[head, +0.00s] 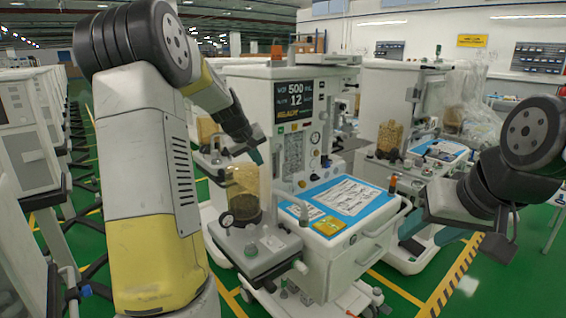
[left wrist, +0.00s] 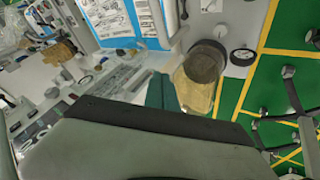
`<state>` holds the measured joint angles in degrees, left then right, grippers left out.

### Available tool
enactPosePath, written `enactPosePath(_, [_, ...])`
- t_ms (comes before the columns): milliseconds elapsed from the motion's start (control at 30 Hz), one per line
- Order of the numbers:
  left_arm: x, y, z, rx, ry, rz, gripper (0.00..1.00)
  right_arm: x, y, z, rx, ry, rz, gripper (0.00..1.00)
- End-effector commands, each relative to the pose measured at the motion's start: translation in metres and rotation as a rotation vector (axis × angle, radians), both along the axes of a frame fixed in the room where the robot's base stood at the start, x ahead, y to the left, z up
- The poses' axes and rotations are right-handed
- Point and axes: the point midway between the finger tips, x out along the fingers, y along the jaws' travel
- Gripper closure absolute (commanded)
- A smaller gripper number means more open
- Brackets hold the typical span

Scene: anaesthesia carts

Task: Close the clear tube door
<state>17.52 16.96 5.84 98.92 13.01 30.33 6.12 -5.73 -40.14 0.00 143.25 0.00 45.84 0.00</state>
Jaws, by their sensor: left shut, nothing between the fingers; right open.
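The clear tube (head: 245,187) is an amber-tinted see-through cylinder with dark contents at its base, upright on the near cart's left side shelf. It also shows in the left wrist view (left wrist: 199,92), right of my fingers. I cannot tell its door's edge or how far it stands open. My left gripper (head: 257,156) is shut and empty, its teal fingertips just above and beside the tube's upper right rim; I cannot tell whether they touch it. It also shows in the left wrist view (left wrist: 163,92). My right gripper (head: 432,244) is open and empty, right of the cart, away from the tube.
The near cart (head: 340,262) carries a display screen (head: 294,101), a blue mat with papers (head: 343,197) and a yellow packet (head: 329,227). A round gauge (head: 227,220) sits by the tube's foot. A second cart with another amber cylinder (head: 390,136) stands behind.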

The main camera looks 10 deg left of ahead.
Motion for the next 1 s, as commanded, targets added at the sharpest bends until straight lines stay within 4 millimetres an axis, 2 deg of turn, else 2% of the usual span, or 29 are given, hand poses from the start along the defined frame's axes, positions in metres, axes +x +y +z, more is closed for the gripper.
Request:
enactPosePath(433, [0.052, -0.015, -0.074, -0.001, 0.004, -0.004, 1.00, 0.000, 0.000, 0.000, 0.000, 0.000, 0.000, 0.50])
enactPosePath(533, [0.062, -0.031, -0.072, 0.001, -0.001, -0.008, 1.00, 0.000, 0.000, 0.000, 0.000, 0.000, 0.000, 0.50])
enactPosePath(700, [0.072, -0.043, -0.072, 0.000, 0.001, -0.004, 1.00, 0.000, 0.000, 0.000, 0.000, 0.000, 0.000, 0.50])
enactPosePath(1000, [0.075, -0.046, -0.072, 0.000, 0.001, -0.002, 1.00, 0.000, 0.000, 0.000, 0.000, 0.000, 0.000, 0.50])
